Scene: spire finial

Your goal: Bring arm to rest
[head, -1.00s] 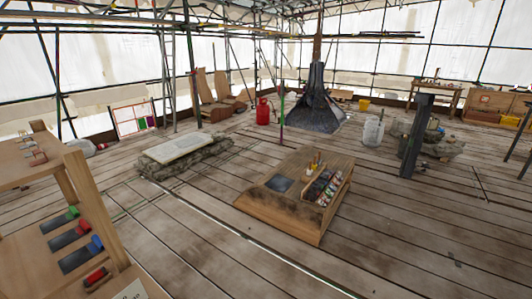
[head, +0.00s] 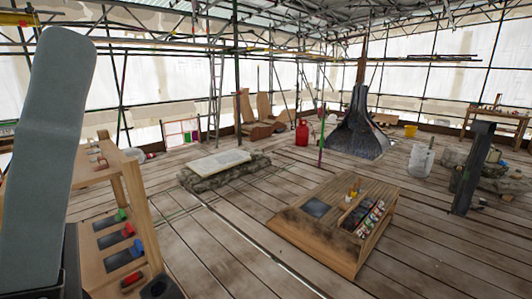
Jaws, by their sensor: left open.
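My left gripper (head: 48,140) shows as a large grey-green, finger-like part very close to the camera at the left edge, rising from a dark part at the bottom. It is open, and I see nothing held in it. The rest of the left arm is mostly out of the picture. It hides part of the wooden bench (head: 110,170) behind it. My right gripper is not in view.
The bench carries red, green and blue items on dark pads. A low wooden box (head: 318,240) with bottles stands on the plank floor. A pale slab (head: 220,162) lies on stones. A dark spire-like hood (head: 358,125) and a red canister (head: 302,132) are farther back.

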